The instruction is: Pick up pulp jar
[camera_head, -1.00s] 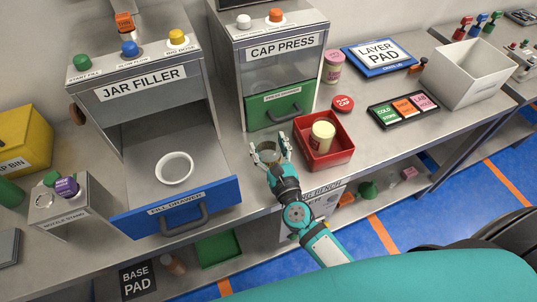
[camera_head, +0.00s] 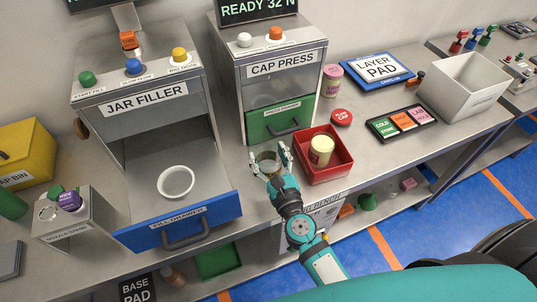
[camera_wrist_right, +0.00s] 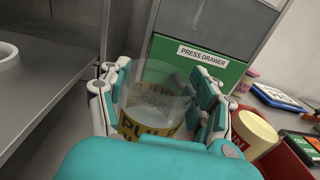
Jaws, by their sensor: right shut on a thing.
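The pulp jar (camera_wrist_right: 152,100) is a clear jar with a yellow band with dark lettering, of which "PUL" is readable in the right wrist view. It also shows in the head view (camera_head: 266,163), small and partly hidden by the fingers. My right gripper (camera_head: 270,158) is shut on it, with one finger on each side, in front of the press drawer. In the right wrist view my right gripper (camera_wrist_right: 160,108) spans the jar, and my wrist hides its lower part. I cannot tell whether the jar touches the bench. My left gripper is not in view.
A red bin (camera_head: 340,172) holding a cream-lidded jar (camera_head: 320,151) stands close to the right of my gripper. The green press drawer (camera_head: 281,122) is behind it. The jar filler's open blue drawer (camera_head: 140,238) with a white ring (camera_head: 177,171) is to the left.

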